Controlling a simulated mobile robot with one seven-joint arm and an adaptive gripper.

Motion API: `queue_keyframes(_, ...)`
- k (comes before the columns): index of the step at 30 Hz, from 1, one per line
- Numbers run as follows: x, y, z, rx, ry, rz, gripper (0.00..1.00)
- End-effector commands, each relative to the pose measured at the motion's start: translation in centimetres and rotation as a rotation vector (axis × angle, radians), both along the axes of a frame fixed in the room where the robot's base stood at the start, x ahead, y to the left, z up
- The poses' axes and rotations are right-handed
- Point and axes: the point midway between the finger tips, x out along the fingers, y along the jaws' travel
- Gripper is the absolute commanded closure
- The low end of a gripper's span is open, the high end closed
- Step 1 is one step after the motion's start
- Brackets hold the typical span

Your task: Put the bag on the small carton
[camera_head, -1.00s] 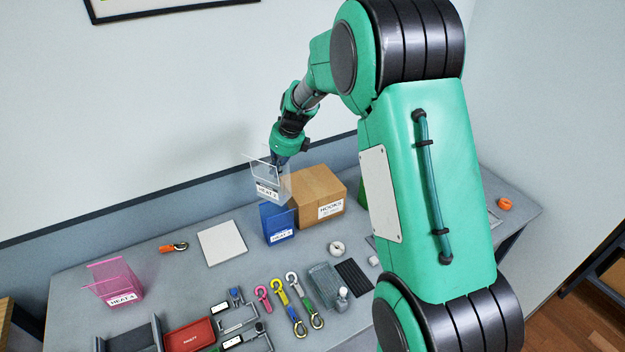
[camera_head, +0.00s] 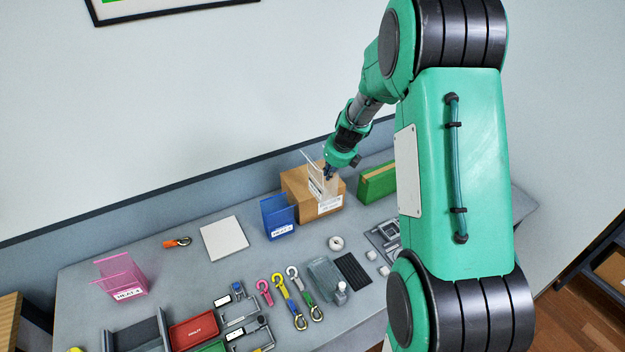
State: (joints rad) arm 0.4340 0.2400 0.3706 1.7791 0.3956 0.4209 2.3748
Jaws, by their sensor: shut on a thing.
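A clear, see-through bag (camera_head: 317,186) with a white label hangs from my gripper (camera_head: 329,173), which is shut on it. The bag is seen turned partly edge-on. In the picture it overlaps the top and front of the brown carton (camera_head: 299,204), which stands near the back of the table and carries a white label on its front. I cannot tell whether the bag touches the carton or hangs just above it.
A blue labelled holder (camera_head: 277,218) stands just left of the carton, and a green box (camera_head: 377,184) stands to its right. A pink labelled holder (camera_head: 121,277) and a white square plate (camera_head: 224,238) are further left. Hooks and tools crowd the front of the table (camera_head: 190,275).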

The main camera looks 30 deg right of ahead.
Motion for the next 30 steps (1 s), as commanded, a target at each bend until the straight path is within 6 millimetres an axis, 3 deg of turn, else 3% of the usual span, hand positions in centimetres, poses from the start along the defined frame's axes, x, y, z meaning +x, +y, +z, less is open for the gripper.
queue_keyframes(17, 0.8, -0.3, -0.3, 0.0, -0.001, 0.001, 1.0)
queue_keyframes(30, 6.4, -2.4, -0.8, 0.0, -0.001, 0.001, 1.0)
